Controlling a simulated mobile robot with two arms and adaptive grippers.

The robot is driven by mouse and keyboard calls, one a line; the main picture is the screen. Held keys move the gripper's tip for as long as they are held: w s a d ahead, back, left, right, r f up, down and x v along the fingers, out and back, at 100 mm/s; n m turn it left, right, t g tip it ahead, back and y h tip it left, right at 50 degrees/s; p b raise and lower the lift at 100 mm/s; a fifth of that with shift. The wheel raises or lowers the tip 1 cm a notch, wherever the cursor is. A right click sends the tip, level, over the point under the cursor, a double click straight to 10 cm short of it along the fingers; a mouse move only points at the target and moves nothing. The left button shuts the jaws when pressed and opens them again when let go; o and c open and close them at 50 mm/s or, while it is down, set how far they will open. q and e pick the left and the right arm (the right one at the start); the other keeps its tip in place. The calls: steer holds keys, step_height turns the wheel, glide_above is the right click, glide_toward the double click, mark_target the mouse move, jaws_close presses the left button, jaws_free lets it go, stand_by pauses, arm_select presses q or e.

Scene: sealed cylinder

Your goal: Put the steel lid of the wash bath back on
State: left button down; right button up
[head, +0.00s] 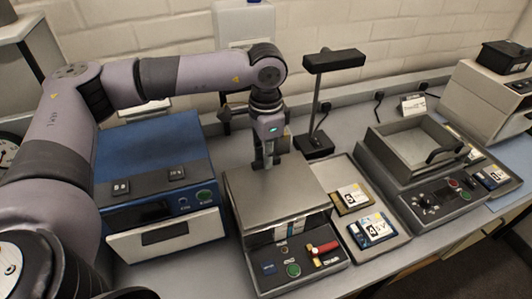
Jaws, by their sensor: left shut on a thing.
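The steel lid (278,192) is a flat grey plate over the top of the central unit, which I take to be the wash bath (295,268). My left gripper (265,162) points down at the back part of the lid and is shut. It seems to grip the lid's handle, which the fingers hide. The lid looks roughly level and lined up over the unit. I cannot tell whether it rests on the rim or hangs slightly above it. My right gripper is not in view.
A blue unit (155,165) stands to the left. Labelled packs (372,228) lie on a tray (396,240) to the right. Further right is a grey unit (430,195) with an open-topped basin and a black handle. A black stand (315,145) rises behind the lid.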

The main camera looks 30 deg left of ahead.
arm_select(q)
steer(key=shift+f, duration=0.1)
steer(key=c, duration=1.6)
jaws_free()
steer(key=shift+c, duration=0.2)
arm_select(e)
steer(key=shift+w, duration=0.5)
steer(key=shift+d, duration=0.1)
